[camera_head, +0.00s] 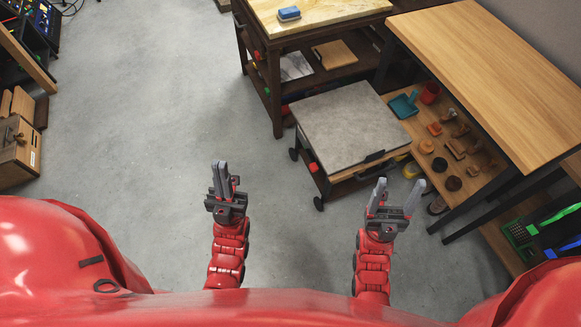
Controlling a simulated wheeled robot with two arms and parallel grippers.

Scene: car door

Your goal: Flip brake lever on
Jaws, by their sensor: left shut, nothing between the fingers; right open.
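A low wheeled cart (345,125) with a grey slab top stands ahead, right of centre. It has a dark handle (374,157) on its near side. Black castors show at its left side, one at the near corner (318,203) and one farther back (293,154). I cannot make out a brake lever; it is too small or hidden. My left gripper (222,166) is shut and empty over bare floor, left of the cart and apart from it. My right gripper (398,188) is open and empty, in front of the cart's near right part, with its fingers pointing forward.
A workbench (300,22) stands behind the cart. A wooden table (500,75) is at the right, over a low shelf with several small items. A green and black tray (545,225) is at far right. Wooden boxes (15,150) stand at far left. The grey floor (140,110) at left is clear.

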